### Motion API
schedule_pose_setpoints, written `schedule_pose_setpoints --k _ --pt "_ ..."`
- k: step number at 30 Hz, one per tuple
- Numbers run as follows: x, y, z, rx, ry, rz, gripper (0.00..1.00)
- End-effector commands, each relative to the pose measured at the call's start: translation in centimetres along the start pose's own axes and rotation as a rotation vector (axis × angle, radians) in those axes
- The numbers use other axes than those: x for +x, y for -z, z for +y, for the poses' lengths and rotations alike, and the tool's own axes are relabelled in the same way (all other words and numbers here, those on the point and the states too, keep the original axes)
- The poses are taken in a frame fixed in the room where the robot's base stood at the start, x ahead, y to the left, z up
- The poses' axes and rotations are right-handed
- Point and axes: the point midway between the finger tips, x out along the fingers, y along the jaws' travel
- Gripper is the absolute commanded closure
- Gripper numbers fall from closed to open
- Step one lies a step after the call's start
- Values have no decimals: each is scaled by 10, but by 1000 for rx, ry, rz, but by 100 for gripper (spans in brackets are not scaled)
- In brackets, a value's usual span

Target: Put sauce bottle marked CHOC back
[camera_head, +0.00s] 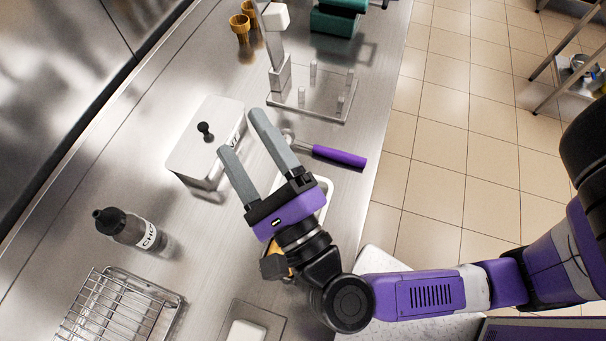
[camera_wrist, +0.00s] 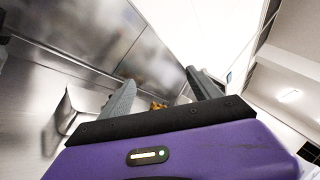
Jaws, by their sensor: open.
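The sauce bottle marked CHOC (camera_head: 128,229) is dark with a black cap and a white label. It is on the steel counter at the left in the head view, beside a wire rack. My gripper (camera_head: 239,130) is in the middle of the head view, to the right of the bottle and apart from it. Its two grey fingers are spread, with nothing held between them. In the wrist view my gripper (camera_wrist: 162,85) also shows its fingers apart.
A lidded steel container (camera_head: 207,135) stands left of my gripper. A purple-handled scoop (camera_head: 338,157) lies to the right. The wire rack (camera_head: 119,304) is below the bottle. A clear stand (camera_head: 315,99) and a green box (camera_head: 336,20) are farther back. Bare counter lies around the bottle.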

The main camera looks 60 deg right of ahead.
Motion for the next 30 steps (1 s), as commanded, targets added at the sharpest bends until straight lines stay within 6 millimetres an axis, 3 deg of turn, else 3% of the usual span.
schedule_pose_setpoints --k 4,9,14,21,25,30 --pt "-15 13 -34 -372 68 -114 28" --pt "-42 19 -47 -816 74 -245 28" --pt "-75 32 -39 -1243 9 -370 28" --pt "-136 74 -14 -1813 -205 -575 28" --pt "-162 95 -7 -2007 -315 -668 28" --pt "-179 109 -4 -2115 -387 -730 28"
